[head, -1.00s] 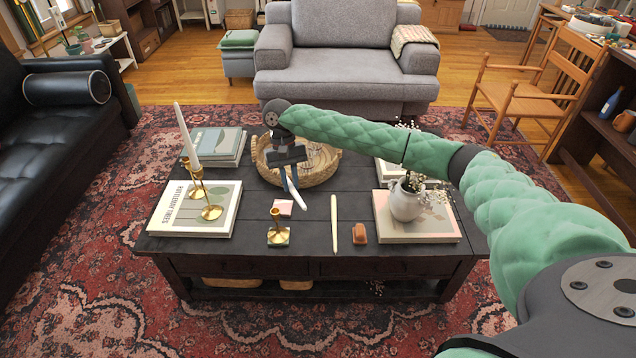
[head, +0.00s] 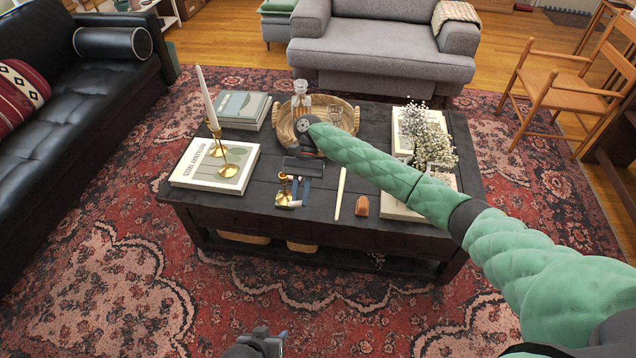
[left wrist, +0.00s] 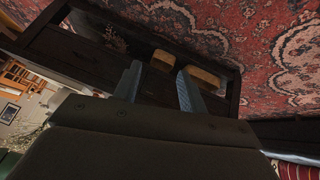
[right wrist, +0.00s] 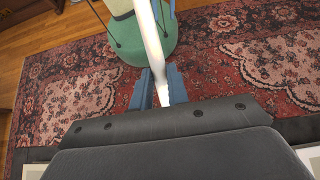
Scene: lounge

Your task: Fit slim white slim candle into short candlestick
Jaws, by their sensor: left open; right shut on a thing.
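The slim white candle shows in the right wrist view (right wrist: 152,45), clasped between the blue fingers of my right gripper (right wrist: 157,88). In the head view my right gripper (head: 299,190) is low over the front of the table, just right of the short brass candlestick (head: 283,197). The candle is hard to make out there, and whether it touches the candlestick cannot be told. My left gripper (head: 270,340) is open and empty in front of the table, over the rug. Its spread fingers show in the left wrist view (left wrist: 158,88).
Another slim candle (head: 340,195) and a brown block (head: 361,206) lie right of my gripper. A basket tray (head: 345,113) and flower vase are behind.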

